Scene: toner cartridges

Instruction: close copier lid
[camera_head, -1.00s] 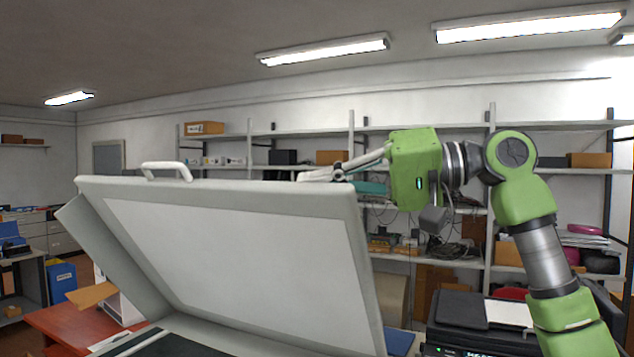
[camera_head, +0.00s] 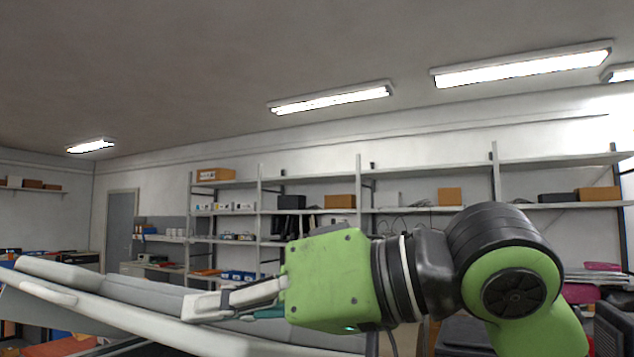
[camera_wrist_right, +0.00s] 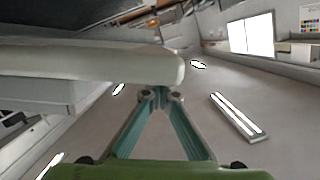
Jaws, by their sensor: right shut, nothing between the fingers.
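The copier lid (camera_head: 150,322) is a pale grey slab across the lower left of the head view. It is tilted low, and its white handle (camera_head: 48,291) shows at the left end. My right gripper (camera_head: 190,306) reaches in from the right over the lid, with its fingers pointing left. In the right wrist view the lid (camera_wrist_right: 90,62) comes in from the left and ends just above the fingertips (camera_wrist_right: 160,95). The fingers meet at their tips with nothing between them. I cannot tell whether they touch the lid. The copier's glass is hidden. My left gripper is out of view.
Metal shelves (camera_head: 425,210) with boxes line the back wall. A dark machine (camera_head: 462,335) stands at the lower right, partly behind my right arm. A red table (camera_head: 62,346) shows at the lower left.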

